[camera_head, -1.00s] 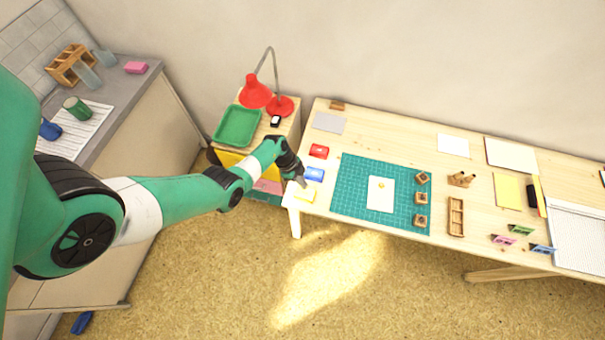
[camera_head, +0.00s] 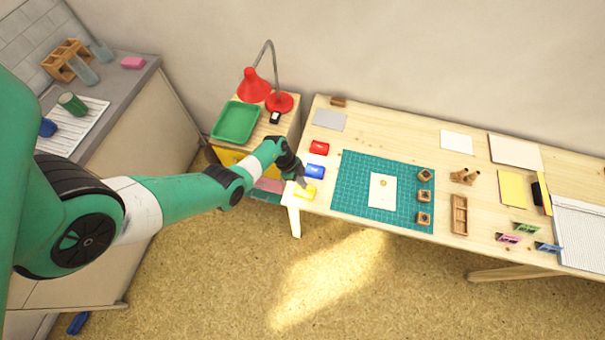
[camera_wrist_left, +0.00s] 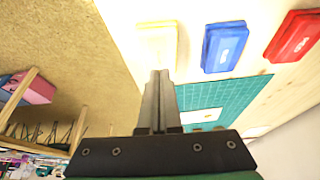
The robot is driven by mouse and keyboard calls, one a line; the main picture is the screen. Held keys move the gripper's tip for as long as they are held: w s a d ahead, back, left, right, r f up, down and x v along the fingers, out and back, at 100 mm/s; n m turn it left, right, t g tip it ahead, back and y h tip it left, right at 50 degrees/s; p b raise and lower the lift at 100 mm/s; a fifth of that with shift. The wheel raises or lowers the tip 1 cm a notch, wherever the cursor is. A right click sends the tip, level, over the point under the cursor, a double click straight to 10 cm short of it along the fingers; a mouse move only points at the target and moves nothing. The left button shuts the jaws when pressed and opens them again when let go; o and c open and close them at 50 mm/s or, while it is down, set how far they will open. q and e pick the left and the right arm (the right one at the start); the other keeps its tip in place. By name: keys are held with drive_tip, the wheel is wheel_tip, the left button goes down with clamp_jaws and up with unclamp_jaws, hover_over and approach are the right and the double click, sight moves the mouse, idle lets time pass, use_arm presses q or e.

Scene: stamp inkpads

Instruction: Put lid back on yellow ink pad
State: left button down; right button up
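The yellow ink pad (camera_head: 306,193) lies at the front left corner of the wooden table. It shows pale and washed out in the left wrist view (camera_wrist_left: 157,38), just beyond my fingertips. I cannot tell its lid from its base. My left gripper (camera_head: 301,183) is just above and beside the pad, pointing down. In the left wrist view its two fingers (camera_wrist_left: 158,76) are together, and I see nothing between them. Whether it touches the pad is unclear. My right gripper is in neither view.
A blue pad (camera_head: 316,172) and a red pad (camera_head: 319,147) lie in a row behind the yellow one. A green cutting mat (camera_head: 350,195) with white paper (camera_head: 382,194) and wooden stamps (camera_head: 424,176) is to the right. A side cabinet holds a green tray (camera_head: 236,123).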

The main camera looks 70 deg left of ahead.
use_arm(q)
drive_tip(key=shift+f+b, duration=1.15)
drive_tip(key=shift+f, duration=0.2)
wheel_tip(320, 180, up, 7)
drive_tip(key=p, duration=0.7)
drive_tip(key=shift+p, duration=0.3)
drive_tip(key=shift+d, duration=0.1)
